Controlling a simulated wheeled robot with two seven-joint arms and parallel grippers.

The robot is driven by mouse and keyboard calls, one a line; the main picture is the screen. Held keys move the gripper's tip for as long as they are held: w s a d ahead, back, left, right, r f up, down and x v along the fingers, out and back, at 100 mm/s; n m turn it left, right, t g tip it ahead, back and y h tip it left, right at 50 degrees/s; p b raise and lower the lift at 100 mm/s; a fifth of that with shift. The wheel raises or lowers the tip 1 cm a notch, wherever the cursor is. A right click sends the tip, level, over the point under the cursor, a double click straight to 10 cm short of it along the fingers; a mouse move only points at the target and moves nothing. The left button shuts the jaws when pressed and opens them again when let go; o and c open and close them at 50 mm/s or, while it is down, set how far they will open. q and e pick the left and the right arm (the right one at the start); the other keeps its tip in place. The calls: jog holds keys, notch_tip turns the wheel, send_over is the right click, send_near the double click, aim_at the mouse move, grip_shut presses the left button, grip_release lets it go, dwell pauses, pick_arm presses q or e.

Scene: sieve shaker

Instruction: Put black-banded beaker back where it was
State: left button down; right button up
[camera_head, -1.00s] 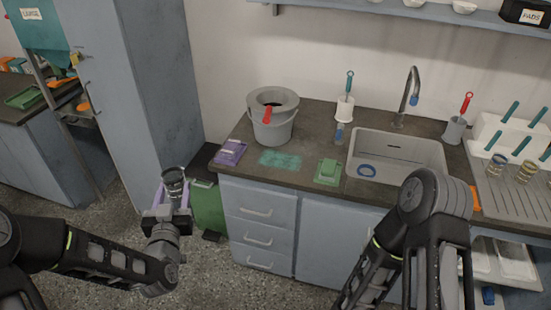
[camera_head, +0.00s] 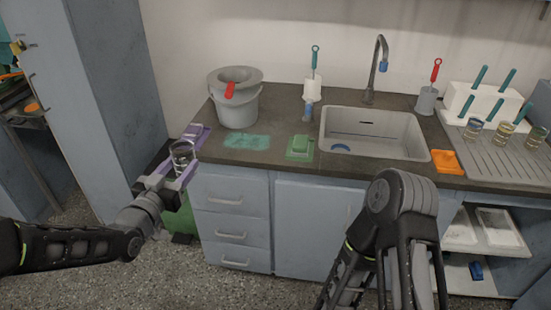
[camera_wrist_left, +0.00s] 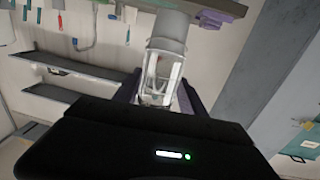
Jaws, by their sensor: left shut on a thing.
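The held beaker (camera_head: 183,151) is clear glass with a dark rim; its band colour is hard to make out. My left gripper (camera_head: 172,172), with purple fingers, is shut on it in front of the counter's left end in the head view. The beaker looks close to upright. In the left wrist view the beaker (camera_wrist_left: 159,76) sits between the fingers, with the grey bucket behind it. Several other beakers, including a blue-banded one (camera_head: 473,128) and a yellow-banded one (camera_head: 503,131), stand on the drainboard. My right arm shows, but its gripper is out of view.
The sink (camera_head: 373,133) is right of these. The ribbed drainboard (camera_head: 490,153) has bare room in front of the beakers.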

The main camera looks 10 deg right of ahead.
pick_arm(q)
jog(key=w+d+f+m+g+h+b, duration=0.3)
jog(key=d+f+b, duration=0.3)
jog(key=f+b, duration=0.3)
jog(key=h+b, duration=0.1)
jog(key=b, duration=0.2)
jog(key=shift+d+f, duration=0.2)
jog(key=shift+f, duration=0.05)
